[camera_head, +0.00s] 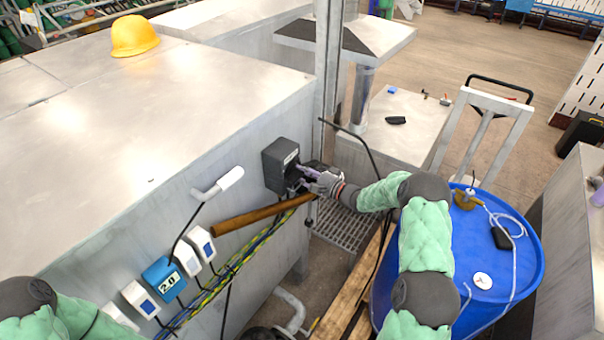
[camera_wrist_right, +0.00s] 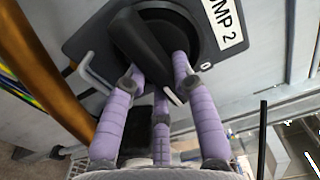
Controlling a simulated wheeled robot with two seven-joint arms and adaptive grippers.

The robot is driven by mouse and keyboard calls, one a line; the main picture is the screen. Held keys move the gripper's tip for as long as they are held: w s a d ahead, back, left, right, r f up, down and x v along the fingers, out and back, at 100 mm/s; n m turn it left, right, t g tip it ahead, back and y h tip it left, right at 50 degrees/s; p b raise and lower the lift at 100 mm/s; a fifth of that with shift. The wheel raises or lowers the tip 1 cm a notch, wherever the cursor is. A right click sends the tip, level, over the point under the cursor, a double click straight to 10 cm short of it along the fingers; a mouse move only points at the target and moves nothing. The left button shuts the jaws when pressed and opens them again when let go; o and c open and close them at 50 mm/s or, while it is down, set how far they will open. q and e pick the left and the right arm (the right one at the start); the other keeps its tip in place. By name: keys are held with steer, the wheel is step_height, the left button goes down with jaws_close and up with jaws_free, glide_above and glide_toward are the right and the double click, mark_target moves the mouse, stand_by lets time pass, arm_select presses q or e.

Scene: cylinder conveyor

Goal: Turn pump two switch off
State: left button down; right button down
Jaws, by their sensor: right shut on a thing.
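The pump two switch is a dark grey box (camera_head: 280,162) on the side of the metal cabinet in the head view. In the right wrist view its black rotary handle (camera_wrist_right: 148,48) fills the top middle, beside a white label (camera_wrist_right: 226,20) reading "MP 2", its start cut off. A small "0" mark (camera_wrist_right: 206,66) shows below the label. My right gripper (camera_head: 300,174) is at the switch, its purple fingers (camera_wrist_right: 155,75) shut around the handle on both sides. The handle is slanted, with a pale tip at its lower right end. My left gripper is out of view; only my left arm shows.
A brown pipe (camera_head: 258,216) and bundled cables run just below the switch. Several small boxes, one a blue display (camera_head: 164,278), are on the cabinet side at lower left. A blue drum (camera_head: 500,265) stands beside my right arm. A yellow helmet (camera_head: 134,36) lies on the cabinet.

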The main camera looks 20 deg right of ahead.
steer(key=c, duration=1)
jaws_free()
steer(key=v, duration=1.2)
steer(key=shift+f, duration=0.15)
